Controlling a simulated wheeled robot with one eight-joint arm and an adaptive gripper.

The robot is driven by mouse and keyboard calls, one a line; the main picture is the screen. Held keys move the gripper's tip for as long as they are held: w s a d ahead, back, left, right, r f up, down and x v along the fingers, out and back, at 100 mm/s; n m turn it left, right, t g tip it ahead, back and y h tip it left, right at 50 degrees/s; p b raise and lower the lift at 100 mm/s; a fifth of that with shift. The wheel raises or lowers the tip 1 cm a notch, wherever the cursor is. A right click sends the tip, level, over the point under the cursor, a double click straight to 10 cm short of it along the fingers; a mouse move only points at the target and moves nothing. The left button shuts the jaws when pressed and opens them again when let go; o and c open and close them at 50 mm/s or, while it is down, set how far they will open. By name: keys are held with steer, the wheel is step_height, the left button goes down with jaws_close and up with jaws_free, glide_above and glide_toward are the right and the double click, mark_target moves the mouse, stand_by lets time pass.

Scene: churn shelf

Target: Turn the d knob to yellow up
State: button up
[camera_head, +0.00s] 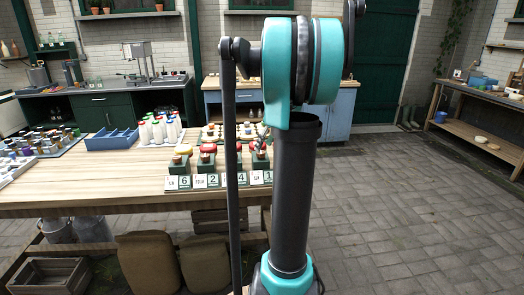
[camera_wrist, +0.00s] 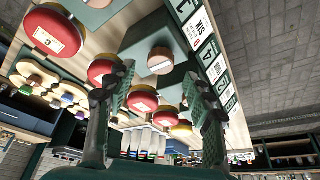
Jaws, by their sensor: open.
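On the wooden bench in the head view stands a row of green blocks with red round tops (camera_head: 208,147), tan wooden knobs (camera_head: 207,158) and number cards (camera_head: 212,181). The wrist view, turned over, shows a red knob with a pale label (camera_wrist: 50,38) that seems to read "C", more red knobs (camera_wrist: 103,70), and a tan wooden knob (camera_wrist: 161,61) on a green block. I cannot make out a "d" label. My gripper (camera_wrist: 159,80) is open, its fingers apart, with the tan knob just beyond the fingertips. In the head view my arm hides part of the row's right end.
A blue tray (camera_head: 112,139) and white bottles (camera_head: 160,130) stand left of the row. Small jars (camera_head: 40,141) crowd the bench's left end. The paved floor (camera_head: 400,200) to the right is clear. A side bench (camera_head: 487,103) stands at the far right.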

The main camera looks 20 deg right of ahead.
mark_target(261, 152)
steer(key=shift+x, duration=1.85)
steer(key=shift+c, duration=0.4)
steer(key=c, duration=1.1)
